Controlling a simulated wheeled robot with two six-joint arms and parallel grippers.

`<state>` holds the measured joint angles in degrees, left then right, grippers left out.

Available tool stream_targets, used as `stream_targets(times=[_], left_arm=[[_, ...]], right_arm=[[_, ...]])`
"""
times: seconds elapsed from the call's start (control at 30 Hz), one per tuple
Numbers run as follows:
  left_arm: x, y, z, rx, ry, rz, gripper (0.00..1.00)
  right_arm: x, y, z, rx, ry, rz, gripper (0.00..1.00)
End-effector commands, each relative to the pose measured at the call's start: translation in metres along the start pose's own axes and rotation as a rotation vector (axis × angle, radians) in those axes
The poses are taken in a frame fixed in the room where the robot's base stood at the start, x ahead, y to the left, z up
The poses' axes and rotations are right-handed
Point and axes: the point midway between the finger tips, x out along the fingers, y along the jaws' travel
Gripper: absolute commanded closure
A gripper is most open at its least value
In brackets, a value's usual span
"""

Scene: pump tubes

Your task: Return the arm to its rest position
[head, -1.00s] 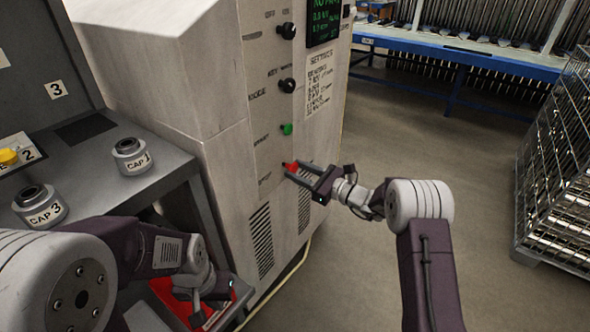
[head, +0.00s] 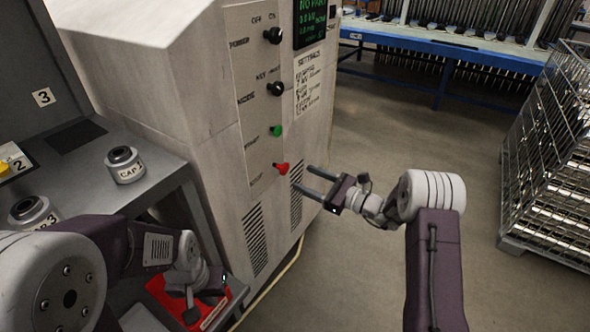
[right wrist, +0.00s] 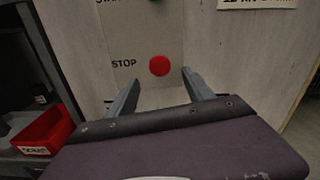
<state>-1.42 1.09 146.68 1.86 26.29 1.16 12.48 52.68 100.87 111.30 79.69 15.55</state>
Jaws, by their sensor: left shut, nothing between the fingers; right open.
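My right gripper (head: 314,182) is open and empty in front of the grey machine (head: 215,165). It stands a little to the right of the red STOP button (head: 281,167), apart from it. In the right wrist view the red STOP button (right wrist: 160,65) shows beyond and between the two open fingers (right wrist: 155,90). My left gripper (head: 208,303) is low at the left, over the red bin (head: 178,297); its fingers are small and partly hidden by its own arm.
The green START button (head: 276,130) and two black knobs sit above STOP on the panel. Cap holders, CAP 1 (head: 125,164) and CAP 3 (head: 34,211), stand on the bench at left. A wire cage (head: 545,160) stands at right. Floor between machine and cage is clear.

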Motion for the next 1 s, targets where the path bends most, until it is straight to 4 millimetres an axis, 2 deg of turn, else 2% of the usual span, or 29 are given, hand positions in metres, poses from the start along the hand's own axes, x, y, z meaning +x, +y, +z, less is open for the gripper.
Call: stream_targets(times=[0.1,0.2,0.67,0.77,0.83,0.87,0.9,0.97,1.0], left_arm=[[-0.008,0.0,-0.001,0.0,0.0,0.0,1.0],[-0.009,0.0,-0.001,0.0,0.0,0.0,1.0],[-0.009,0.0,-0.001,0.0,0.0,0.0,1.0],[-0.009,0.0,-0.001,0.0,0.0,0.0,1.0],[-0.009,0.0,-0.001,0.0,0.0,0.0,1.0],[-0.009,0.0,-0.001,0.0,0.0,0.0,1.0],[-0.009,0.0,-0.001,0.0,0.0,0.0,1.0],[-0.008,0.0,-0.001,0.0,0.0,0.0,1.0],[-0.008,0.0,-0.001,0.0,0.0,0.0,1.0]], right_arm=[[-0.018,-0.001,0.002,0.001,0.001,-0.002,0.39],[-0.025,0.0,0.001,0.001,0.0,-0.001,0.39],[-0.023,0.003,0.0,0.0,-0.002,0.008,0.39],[-0.009,0.008,0.034,-0.065,-0.033,0.04,0.39],[0.003,0.031,0.078,-0.135,-0.061,0.105,0.39],[0.006,0.053,0.093,-0.169,-0.054,0.168,0.39],[0.005,0.089,0.103,-0.22,-0.013,0.274,0.39],[-0.009,0.143,0.099,-0.315,0.086,0.445,0.39],[-0.025,0.175,0.09,-0.392,0.161,0.558,0.39]])
